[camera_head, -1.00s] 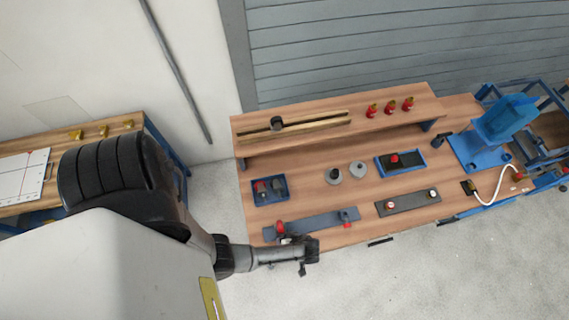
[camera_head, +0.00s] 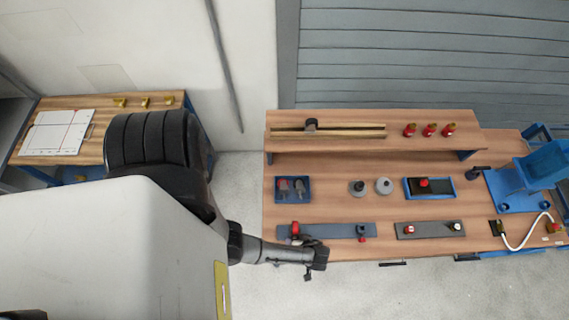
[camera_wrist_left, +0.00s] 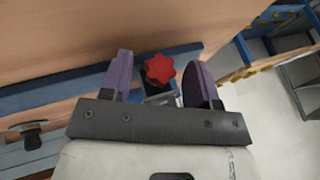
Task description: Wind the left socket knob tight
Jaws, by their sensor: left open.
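A blue-grey bar (camera_head: 328,231) lies along the bench's front edge in the head view. The left socket with its red knob (camera_head: 295,228) is at the bar's left end; a second socket (camera_head: 361,231) is at its right end. My left gripper (camera_head: 312,262) is just in front of the left socket, at the bench edge. In the left wrist view the star-shaped red knob (camera_wrist_left: 160,69) shows between the purple fingers of my left gripper (camera_wrist_left: 160,75), which stand open with gaps on both sides. Whether a finger touches it cannot be told. My right gripper is not in view.
A grey plate (camera_head: 430,230) lies right of the bar. Behind are a blue tray (camera_head: 280,198), two grey round parts (camera_head: 384,186) and a blue-framed block (camera_head: 445,186). A raised shelf (camera_head: 350,148) runs along the back. Clear floor lies in front of the bench.

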